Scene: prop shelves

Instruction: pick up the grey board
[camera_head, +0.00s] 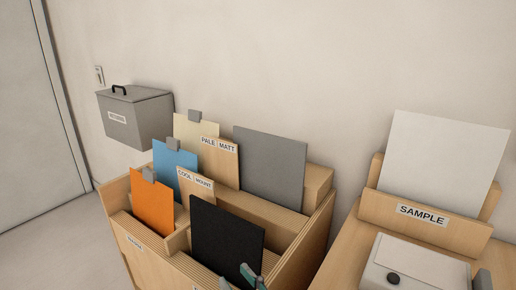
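The grey board (271,168) stands upright, leaning slightly back, in the rear right slot of the wooden rack (314,248). Its lower edge is hidden inside the rack. It is to the right of the divider labelled PALE MATT (219,163). My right gripper (249,275) shows only as teal-grey fingertips at the bottom edge, in front of the black board's (226,238) lower right corner. It is well apart from the grey board, and its opening is cut off by the frame. My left gripper is not in view.
Orange (151,205), blue (174,164) and cream (193,138) boards with grey clips stand in the rack. A white board (442,160) stands in the SAMPLE holder (420,221) at right, behind a white box (415,268). A grey lidded box (137,117) is on the wall.

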